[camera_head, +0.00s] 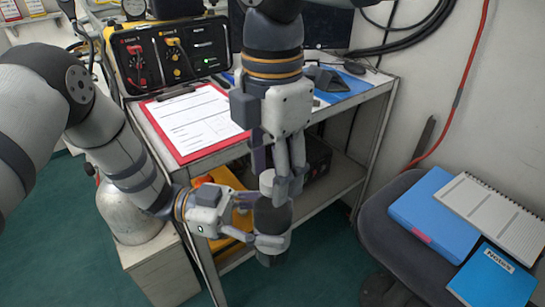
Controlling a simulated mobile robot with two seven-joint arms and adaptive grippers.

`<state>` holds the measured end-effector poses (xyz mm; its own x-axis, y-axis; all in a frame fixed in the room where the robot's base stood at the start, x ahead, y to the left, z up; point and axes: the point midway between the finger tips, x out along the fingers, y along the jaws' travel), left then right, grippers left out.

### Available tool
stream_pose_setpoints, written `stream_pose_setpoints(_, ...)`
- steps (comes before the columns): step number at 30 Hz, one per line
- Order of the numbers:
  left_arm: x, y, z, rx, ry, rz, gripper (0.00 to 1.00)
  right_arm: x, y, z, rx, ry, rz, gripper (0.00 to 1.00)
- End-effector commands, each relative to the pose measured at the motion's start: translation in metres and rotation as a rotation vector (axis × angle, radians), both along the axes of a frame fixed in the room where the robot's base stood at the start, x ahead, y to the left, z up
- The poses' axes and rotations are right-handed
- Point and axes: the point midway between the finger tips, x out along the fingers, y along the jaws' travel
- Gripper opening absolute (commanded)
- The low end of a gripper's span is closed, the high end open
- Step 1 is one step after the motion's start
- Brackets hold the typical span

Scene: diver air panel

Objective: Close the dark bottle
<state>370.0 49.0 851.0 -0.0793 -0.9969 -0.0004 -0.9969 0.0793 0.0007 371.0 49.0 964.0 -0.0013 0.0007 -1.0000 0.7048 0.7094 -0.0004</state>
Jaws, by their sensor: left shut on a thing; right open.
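The dark bottle (272,218) stands upright in the air in front of the desk's front edge. My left gripper (268,243) comes in from the left and is shut around the bottle's lower part. A light grey cap (267,181) shows at the top of the bottle; I cannot tell whether it is seated or screwed on. My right gripper (279,180) points straight down from above and is open, with its fingers at the cap and the bottle's top. The fingers hide part of the cap and the bottle neck.
A red clipboard (176,152) with paper lies on the grey desk, before a black panel (168,55). A yellow case (215,180) sits on the shelf below. At right, a chair (374,216) bears a blue folder (436,205) and notebooks. A pale cylinder (129,213) stands at left.

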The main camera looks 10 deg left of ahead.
Motion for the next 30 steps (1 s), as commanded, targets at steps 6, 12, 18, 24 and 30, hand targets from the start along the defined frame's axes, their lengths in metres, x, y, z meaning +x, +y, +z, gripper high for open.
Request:
stream_pose_setpoints(6,0.0003,-0.0001,0.0013,-0.002,-0.002,0.000,0.00,0.0000,-0.0001,0.0007,-0.001,-0.001,0.000,0.30)
stream_pose_setpoints(12,0.0002,-0.0002,0.0013,-0.002,-0.002,0.000,0.00,0.0000,-0.0001,0.0008,-0.001,-0.001,0.000,0.00)
stream_pose_setpoints(18,0.0002,-0.0002,0.0013,-0.002,-0.002,0.000,0.00,0.0000,-0.0004,0.0011,-0.004,-0.004,-0.152,0.00)
stream_pose_setpoints(24,0.0003,-0.0002,0.0014,-0.002,-0.002,0.000,0.00,0.0005,-0.0006,0.0008,-0.004,-0.011,-0.958,0.00)
stream_pose_setpoints(30,0.0001,-0.0002,0.0012,-0.002,-0.002,-0.001,0.00,0.0004,-0.0006,0.0000,-0.001,-0.006,-1.570,0.00)
